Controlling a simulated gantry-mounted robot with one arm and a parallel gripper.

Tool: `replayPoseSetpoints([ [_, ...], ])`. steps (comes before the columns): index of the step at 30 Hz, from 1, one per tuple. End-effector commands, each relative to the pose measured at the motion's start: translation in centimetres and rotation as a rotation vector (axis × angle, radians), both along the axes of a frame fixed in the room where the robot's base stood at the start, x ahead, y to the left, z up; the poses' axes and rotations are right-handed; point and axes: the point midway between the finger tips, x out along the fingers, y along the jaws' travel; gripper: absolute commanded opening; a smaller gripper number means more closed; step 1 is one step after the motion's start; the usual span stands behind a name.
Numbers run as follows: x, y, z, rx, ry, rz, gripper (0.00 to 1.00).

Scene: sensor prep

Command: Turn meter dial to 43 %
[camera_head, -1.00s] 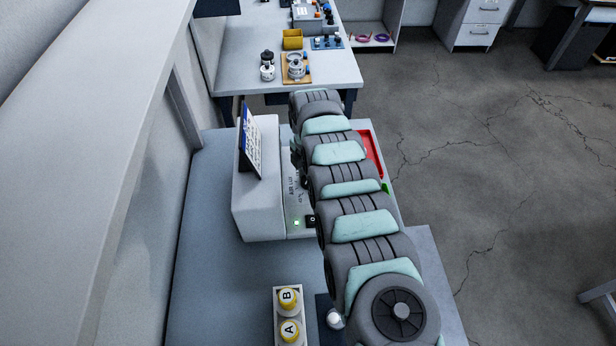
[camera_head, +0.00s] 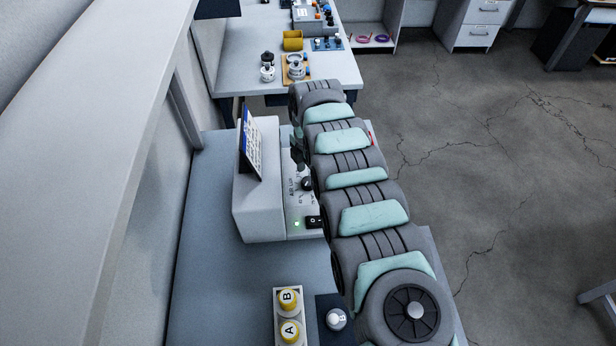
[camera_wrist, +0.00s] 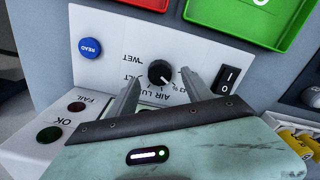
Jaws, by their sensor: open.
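The meter dial (camera_wrist: 160,72) is a black round knob with a white pointer mark on the white meter panel (camera_wrist: 108,48), seen upside down in the wrist view. In the head view the dial (camera_head: 307,183) shows just left of my arm, on the meter (camera_head: 262,215). My gripper (camera_wrist: 168,82) is open, with one finger on each side of the dial in the wrist view. I cannot tell how far the fingertips are from the panel. The pointer's exact reading is too small to make out. In the head view my gripper is mostly hidden by my arm.
A blue READ button (camera_wrist: 90,48), a black rocker switch (camera_wrist: 227,80) and FAIL and OK lamps (camera_wrist: 50,134) surround the dial. Red and green trays (camera_wrist: 255,20) lie beyond. A rack with yellow-capped A and B pots (camera_head: 289,300) stands at the front.

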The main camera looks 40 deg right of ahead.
Motion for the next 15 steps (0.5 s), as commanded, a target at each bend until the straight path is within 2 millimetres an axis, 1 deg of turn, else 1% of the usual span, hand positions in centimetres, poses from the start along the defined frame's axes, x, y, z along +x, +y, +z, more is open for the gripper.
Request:
replayPoseSetpoints([
  [1, 0.1, -0.1, 1.2, -0.002, -0.002, 0.0, 0.59],
  [6, 0.0, -0.1, 4.2, -0.002, -0.001, 0.001, 0.59],
  [12, 0.1, -0.1, 7.0, -0.002, -0.002, 0.001, 0.59],
  [15, 0.0, 0.0, 7.7, -0.001, 0.0, 0.001, 0.59],
])
